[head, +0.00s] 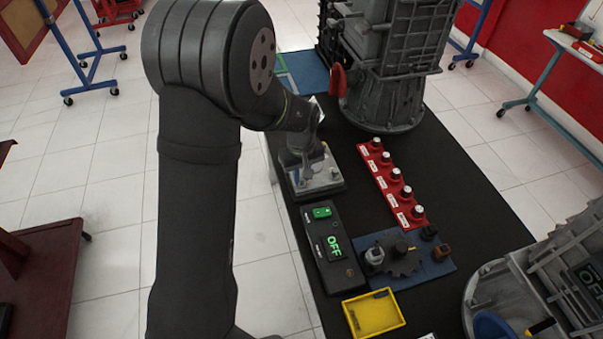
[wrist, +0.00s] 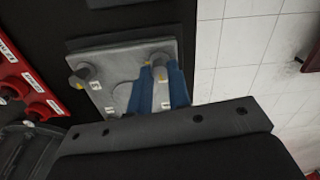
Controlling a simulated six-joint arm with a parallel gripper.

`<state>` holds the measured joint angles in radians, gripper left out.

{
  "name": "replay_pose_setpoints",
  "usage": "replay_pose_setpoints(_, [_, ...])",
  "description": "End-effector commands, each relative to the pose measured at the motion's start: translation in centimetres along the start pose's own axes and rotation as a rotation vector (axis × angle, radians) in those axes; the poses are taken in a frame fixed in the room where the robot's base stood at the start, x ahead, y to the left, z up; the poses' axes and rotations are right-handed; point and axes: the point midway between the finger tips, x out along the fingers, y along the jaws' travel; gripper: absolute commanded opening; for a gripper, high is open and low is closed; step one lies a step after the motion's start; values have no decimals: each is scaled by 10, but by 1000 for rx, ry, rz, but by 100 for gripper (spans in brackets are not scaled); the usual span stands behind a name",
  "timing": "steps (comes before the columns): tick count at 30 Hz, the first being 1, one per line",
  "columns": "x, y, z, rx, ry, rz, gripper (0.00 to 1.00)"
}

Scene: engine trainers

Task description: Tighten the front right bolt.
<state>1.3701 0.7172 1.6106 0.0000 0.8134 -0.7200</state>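A grey plate with raised bolts (wrist: 108,60) lies on the black bench top; in the head view it (head: 328,180) sits near the bench's left edge, partly hidden by my arm. In the wrist view one bolt (wrist: 86,73) stands free at the plate's left. Another bolt (wrist: 161,73) shows between the blue fingers of my gripper (wrist: 161,72), one finger on each side. I cannot tell whether the fingers touch it. In the head view my gripper (head: 309,160) is down over the plate, its fingers hardly visible.
A black box (head: 328,250) with a green OFF display stands nearer than the plate. A row of red blocks (head: 384,180) lies to the right. A blue board with a gear (head: 402,262) and a yellow tray (head: 374,315) are nearer. Large engine housings (head: 390,70) stand behind.

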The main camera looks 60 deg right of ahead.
Motion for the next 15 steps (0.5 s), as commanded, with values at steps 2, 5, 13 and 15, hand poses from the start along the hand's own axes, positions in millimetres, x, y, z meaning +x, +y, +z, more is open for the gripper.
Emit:
replay_pose_setpoints(2, [0, 0, 0, 0, 0, 0, 0])
replay_pose_setpoints(5, [0, 0, 0, 1, 0, 0, 0])
replay_pose_setpoints(13, [0, 0, 0, 53, 0, 0, 0])
replay_pose_setpoints(15, [0, 0, 0, 88, 0, 0, 0])
